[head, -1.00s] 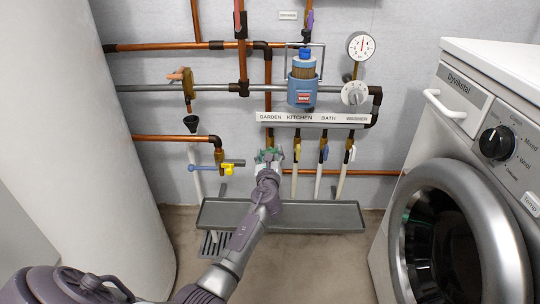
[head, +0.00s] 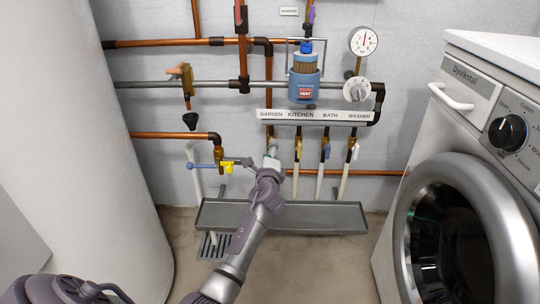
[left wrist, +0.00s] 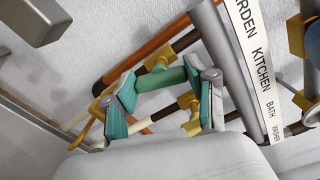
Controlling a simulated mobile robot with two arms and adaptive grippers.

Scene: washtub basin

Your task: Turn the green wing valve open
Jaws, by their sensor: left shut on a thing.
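The green wing valve (left wrist: 160,79) is under the GARDEN label and shows between my fingers in the left wrist view. My left gripper (left wrist: 161,92) has one green-padded finger at each end of the wing and is shut on it. In the head view my left gripper (head: 271,156) reaches the wall pipes from below and hides nearly all of the valve. My right gripper is in neither view.
A label strip (head: 312,116) runs above the valve row. Kitchen (head: 298,151), bath (head: 325,152) and washer valves stand close to the right. A yellow valve (head: 228,168) is close left. A grey tray (head: 285,217) lies below; a washing machine (head: 470,190) stands right.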

